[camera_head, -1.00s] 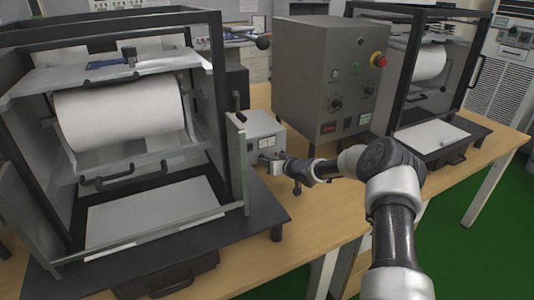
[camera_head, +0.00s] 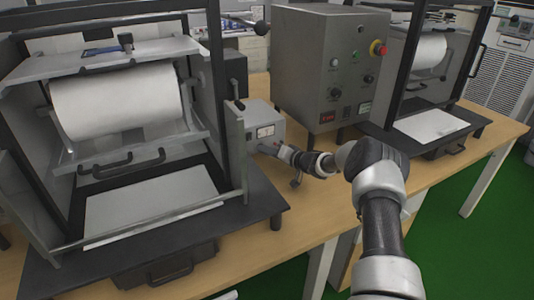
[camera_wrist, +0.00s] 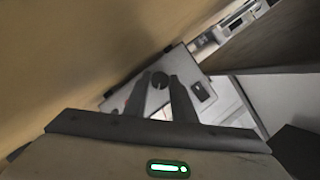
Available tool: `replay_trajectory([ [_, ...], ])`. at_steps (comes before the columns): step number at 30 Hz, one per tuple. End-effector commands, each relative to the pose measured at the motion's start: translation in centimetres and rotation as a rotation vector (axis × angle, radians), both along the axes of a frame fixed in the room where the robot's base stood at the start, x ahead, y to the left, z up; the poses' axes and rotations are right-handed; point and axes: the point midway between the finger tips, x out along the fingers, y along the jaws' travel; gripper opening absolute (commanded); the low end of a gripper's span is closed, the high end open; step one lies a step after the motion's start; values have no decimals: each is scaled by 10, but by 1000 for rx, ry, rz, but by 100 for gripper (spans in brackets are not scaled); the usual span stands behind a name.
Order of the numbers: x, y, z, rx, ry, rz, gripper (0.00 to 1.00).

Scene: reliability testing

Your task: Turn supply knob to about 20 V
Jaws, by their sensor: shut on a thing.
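The supply is a small light-grey box (camera_head: 262,118) on the bench, with white meters on its front, between the left test rig and a larger grey control cabinet. In the wrist view its front panel (camera_wrist: 201,90) appears tilted, with a dark round knob (camera_wrist: 159,80) on it. My gripper (camera_wrist: 160,77) has its two dark fingers on either side of this knob, shut on it. In the head view my gripper (camera_head: 270,149) reaches the lower front of the supply and hides the knob there. The knob's pointer and the meter readings are too small to read.
The left test rig (camera_head: 232,150) with a white roll (camera_head: 115,100) stands close beside the supply. The grey control cabinet (camera_head: 315,55), with knobs and a red button, stands behind my arm. A second rig (camera_head: 480,120) is at right. The wooden bench (camera_head: 315,215) is bare in front.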

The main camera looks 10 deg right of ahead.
Motion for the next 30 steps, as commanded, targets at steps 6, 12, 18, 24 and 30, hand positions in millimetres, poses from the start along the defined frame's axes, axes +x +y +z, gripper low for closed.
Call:
replay_trajectory([
  [6,0,0,1,4,0,0,1],
  [12,0,0,1,3,0,0,30],
  [18,0,0,1,3,0,0,42],
  [24,-1,-1,1,2,0,-1,42],
  [30,-22,-17,10,2,2,-3,42],
])
